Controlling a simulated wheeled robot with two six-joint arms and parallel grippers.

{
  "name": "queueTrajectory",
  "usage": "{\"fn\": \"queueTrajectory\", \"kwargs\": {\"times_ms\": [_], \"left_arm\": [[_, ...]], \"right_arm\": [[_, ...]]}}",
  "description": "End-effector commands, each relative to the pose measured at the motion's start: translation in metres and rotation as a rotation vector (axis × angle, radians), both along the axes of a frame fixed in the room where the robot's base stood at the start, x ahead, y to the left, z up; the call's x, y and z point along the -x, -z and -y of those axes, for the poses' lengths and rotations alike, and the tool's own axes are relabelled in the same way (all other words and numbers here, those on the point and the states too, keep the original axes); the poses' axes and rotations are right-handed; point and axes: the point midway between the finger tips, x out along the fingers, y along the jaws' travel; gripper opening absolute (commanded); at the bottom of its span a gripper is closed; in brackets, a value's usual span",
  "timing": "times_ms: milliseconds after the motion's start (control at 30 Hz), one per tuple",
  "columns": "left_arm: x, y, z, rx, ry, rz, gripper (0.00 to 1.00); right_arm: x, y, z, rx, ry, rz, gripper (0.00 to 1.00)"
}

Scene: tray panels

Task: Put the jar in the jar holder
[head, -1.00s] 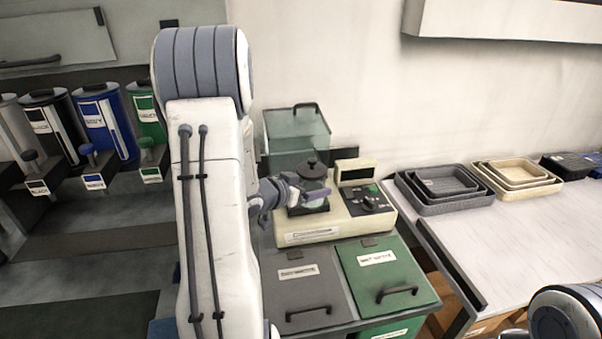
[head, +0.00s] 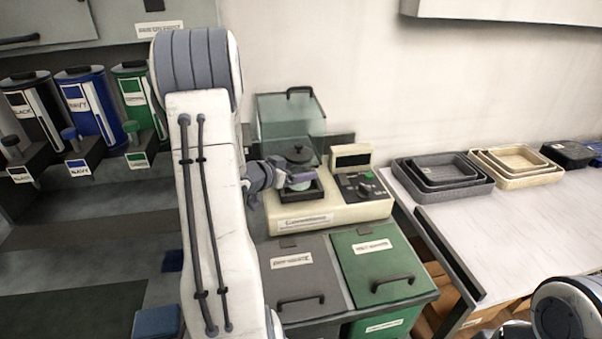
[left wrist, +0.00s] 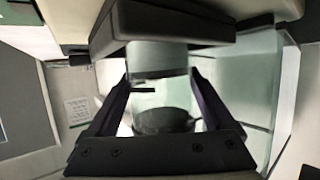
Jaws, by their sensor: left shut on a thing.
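A clear jar (head: 303,174) with a dark knobbed lid (head: 298,153) stands upright at the cream machine (head: 330,213). My left gripper (head: 290,181) is shut around its side. In the left wrist view the jar (left wrist: 158,92) is between the fingers of my left gripper (left wrist: 160,95), its dark lid toward the bottom of the picture. The jar holder, a dark square frame (head: 311,195), is directly below the jar; it also shows in the left wrist view (left wrist: 180,22), where it meets the jar's base. How deep the base sits is hidden.
Grey (head: 303,277) and green (head: 372,257) lidded bins stand in front of the machine. A clear greenish box (head: 288,122) stands behind it. Nested grey trays (head: 478,190) and beige trays (head: 545,181) are on the right table, whose front is bare. Coloured canisters (head: 92,108) line the left.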

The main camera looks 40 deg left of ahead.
Motion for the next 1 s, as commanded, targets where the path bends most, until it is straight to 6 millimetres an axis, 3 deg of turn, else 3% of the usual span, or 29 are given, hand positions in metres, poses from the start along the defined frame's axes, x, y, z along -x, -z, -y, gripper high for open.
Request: {"fn": "queueTrajectory", "kwargs": {"times_ms": [167,200,567,1000], "left_arm": [[-0.001,0.003,0.002,-0.001,0.003,0.003,0.0],[-0.001,0.003,0.002,0.0,0.002,0.0,1.0],[0.003,-0.003,0.001,-0.001,0.0,0.001,1.0],[0.083,-0.036,-0.004,-0.002,-0.003,0.001,1.0]], "right_arm": [[0.0,0.002,0.0,0.0,0.0,0.0,0.5],[0.0,0.001,0.0,0.0,0.0,0.0,0.5],[0.0,0.0,0.0,0.0,0.0,0.0,0.5],[0.0,-0.002,0.0,0.0,0.0,0.0,0.5]]}}
